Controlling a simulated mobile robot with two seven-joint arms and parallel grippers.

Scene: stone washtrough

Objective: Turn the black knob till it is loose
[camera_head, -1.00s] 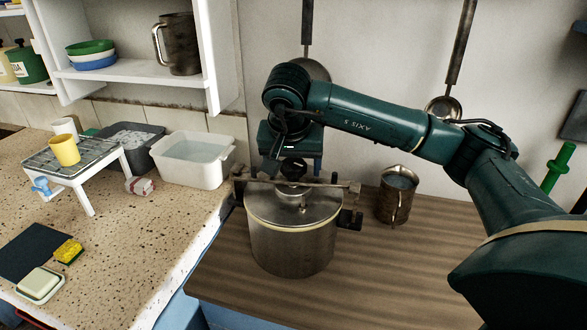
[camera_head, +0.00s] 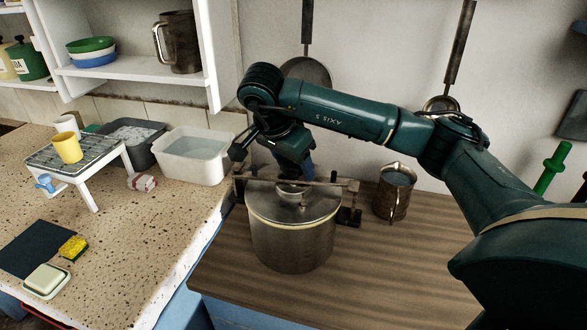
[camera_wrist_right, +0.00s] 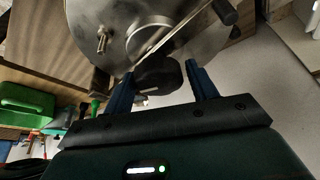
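The black knob (camera_wrist_right: 158,75) sits on the crossbar over the lid of a steel pot (camera_head: 293,245). The crossbar (camera_head: 335,182) lies across the lid. My right gripper (camera_head: 297,170) is above the lid, and in the head view it hides most or all of the knob. In the right wrist view, its two blue fingers (camera_wrist_right: 160,72) stand on either side of the knob, with what look like narrow gaps; it looks open. The lid (camera_wrist_right: 110,25) shows beyond the knob. My left gripper is not in view.
A metal jug (camera_head: 394,192) stands right of the pot on the wooden top (camera_head: 350,275). A white tub (camera_head: 193,157) and a small white rack (camera_head: 90,185) are on the speckled counter at left. Pans hang on the wall behind my right arm. The wood before the pot is clear.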

